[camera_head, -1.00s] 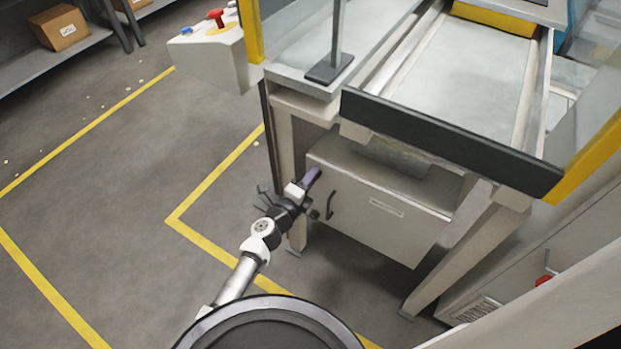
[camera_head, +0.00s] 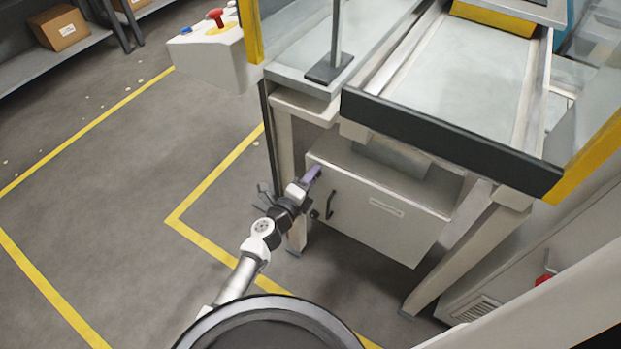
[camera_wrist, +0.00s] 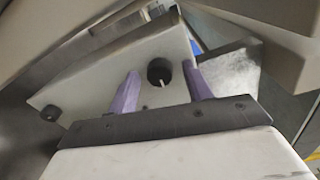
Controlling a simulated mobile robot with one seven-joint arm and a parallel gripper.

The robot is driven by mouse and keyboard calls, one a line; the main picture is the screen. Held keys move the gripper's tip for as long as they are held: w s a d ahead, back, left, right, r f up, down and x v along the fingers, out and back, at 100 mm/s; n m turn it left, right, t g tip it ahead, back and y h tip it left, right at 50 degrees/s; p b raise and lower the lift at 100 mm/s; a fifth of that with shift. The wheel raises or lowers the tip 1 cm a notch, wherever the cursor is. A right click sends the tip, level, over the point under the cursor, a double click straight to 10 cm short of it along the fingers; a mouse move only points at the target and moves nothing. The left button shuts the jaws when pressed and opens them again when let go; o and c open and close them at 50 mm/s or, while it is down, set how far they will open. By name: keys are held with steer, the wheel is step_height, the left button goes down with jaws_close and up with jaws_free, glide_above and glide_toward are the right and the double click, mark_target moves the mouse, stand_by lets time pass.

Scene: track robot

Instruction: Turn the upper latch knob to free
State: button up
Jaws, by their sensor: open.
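The upper latch knob (camera_wrist: 160,71) is dark and round with a short pale mark on its face, on the light grey cabinet front (camera_wrist: 95,85). In the wrist view it shows between the two purple fingertips of my gripper (camera_wrist: 160,69). The fingers are apart, one on each side, and I cannot tell whether either touches the knob. In the head view my gripper (camera_head: 312,174) is at the upper left corner of the cabinet (camera_head: 385,205) and hides the upper knob. A lower dark knob (camera_head: 315,214) shows below it; a small dark knob also shows at left in the wrist view (camera_wrist: 49,112).
A dark bar handle (camera_head: 330,204) stands out from the cabinet front just right of my gripper. A table leg (camera_head: 286,160) stands close at its left. The dark-edged conveyor (camera_head: 450,142) overhangs the cabinet. The floor (camera_head: 130,220) at left is open.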

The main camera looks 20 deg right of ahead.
steer(key=b+v, duration=0.3)
steer(key=v, duration=1)
steer(key=shift+s+a, duration=0.25)
steer(key=shift+a, duration=0.1)
